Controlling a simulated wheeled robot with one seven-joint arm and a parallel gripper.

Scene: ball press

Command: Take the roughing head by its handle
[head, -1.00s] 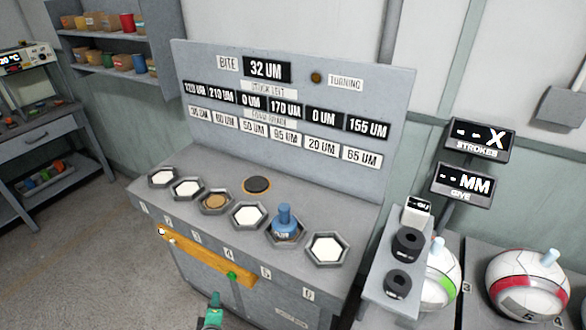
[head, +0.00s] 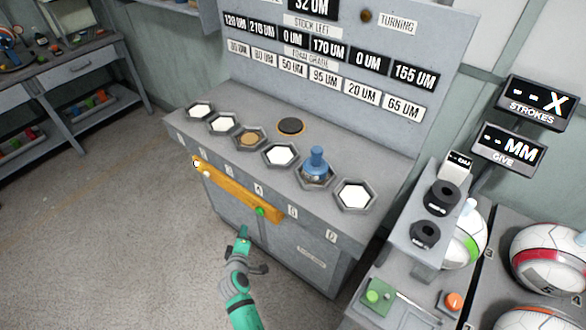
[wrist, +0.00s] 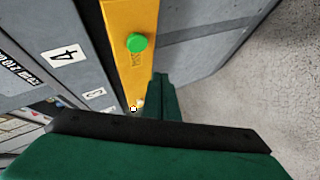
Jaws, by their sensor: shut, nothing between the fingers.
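The blue head with an upright knob-like handle (head: 316,160) stands in a hexagonal socket, second from the right, on the grey bench top. I take it for the roughing head; its lettering is too small to read. My gripper (head: 243,238) is shut and empty, in front of the bench and below its top, well apart from the blue head. In the wrist view my fingers (wrist: 160,82) are together near the yellow bar on the bench front. The blue head is not in the wrist view.
Other hexagonal sockets, such as the right one (head: 354,196), line the bench. The yellow bar (head: 235,188) with a green button (head: 260,211) runs along the front. Black rings (head: 443,197) and balls stand right. The floor at left is clear.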

